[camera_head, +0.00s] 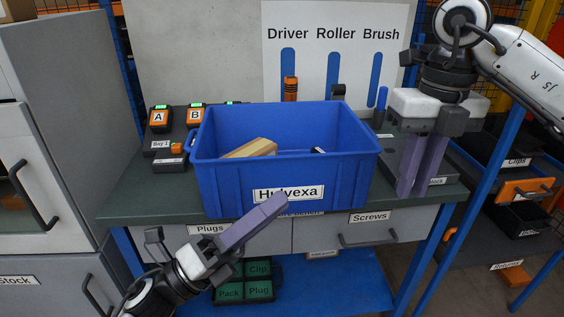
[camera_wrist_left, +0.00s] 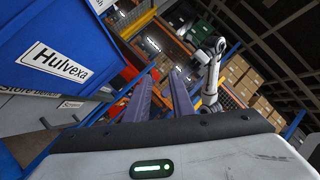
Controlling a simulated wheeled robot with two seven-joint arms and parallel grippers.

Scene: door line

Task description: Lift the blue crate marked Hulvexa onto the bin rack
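The blue crate marked Hulvexa (camera_head: 230,178) stands upright on the workbench, and its label faces me. A wooden block and a small dark-and-white item show inside it. The crate also shows at the left of the left wrist view (camera_wrist_left: 28,78). My left gripper (camera_head: 276,204) is in front of the crate's front wall, low by the label, with nothing between its fingers; they stand apart in the left wrist view (camera_wrist_left: 161,82). My right gripper (camera_head: 414,192) points down just right of the crate, fingers apart and empty. A rack with bins (camera_head: 516,165) stands at the right.
The workbench (camera_head: 150,200) has drawers marked Plugs and Screws. Chargers (camera_head: 160,118) stand left of the crate, and a tool board (camera_head: 310,70) rises behind it. A grey cabinet (camera_head: 55,120) is at the left. Green bins (camera_head: 245,285) sit on the blue lower shelf.

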